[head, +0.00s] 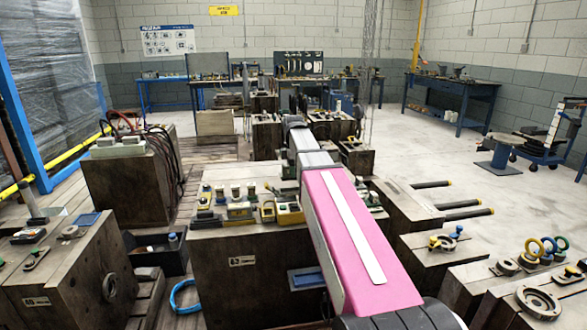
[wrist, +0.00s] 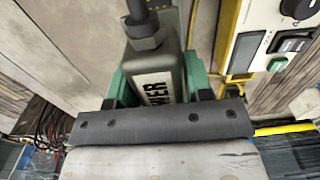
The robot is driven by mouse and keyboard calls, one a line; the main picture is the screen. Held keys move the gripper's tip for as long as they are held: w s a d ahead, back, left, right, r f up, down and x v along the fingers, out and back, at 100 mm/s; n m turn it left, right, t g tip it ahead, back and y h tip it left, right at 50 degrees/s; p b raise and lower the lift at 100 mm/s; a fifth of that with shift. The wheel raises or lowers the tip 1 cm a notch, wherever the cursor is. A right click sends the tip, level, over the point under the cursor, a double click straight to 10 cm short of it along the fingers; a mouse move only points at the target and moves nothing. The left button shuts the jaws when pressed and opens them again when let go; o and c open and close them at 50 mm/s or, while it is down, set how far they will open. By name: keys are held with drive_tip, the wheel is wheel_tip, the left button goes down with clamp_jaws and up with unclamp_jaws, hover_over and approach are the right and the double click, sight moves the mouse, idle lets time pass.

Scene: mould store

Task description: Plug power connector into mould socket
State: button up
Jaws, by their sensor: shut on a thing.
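The power connector (wrist: 160,62) is a grey-green block in the wrist view. In the head view my pink arm reaches forward over the mould block (head: 240,270), and the gripper's fingers are hidden.
A yellow-framed control box (wrist: 275,45) with a knob, black switch and green button is close right in the wrist view. Fittings and a yellow box (head: 286,213) stand on the block. A cable-draped block (head: 125,185) is left; a blue workbench (head: 450,95) is back right.

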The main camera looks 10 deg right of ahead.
drive_tip(key=shift+f, duration=2.2)
drive_tip(key=shift+f, duration=0.85)
idle(0.4)
drive_tip(key=o, duration=1.6)
drive_tip(key=shift+r, duration=3.75)
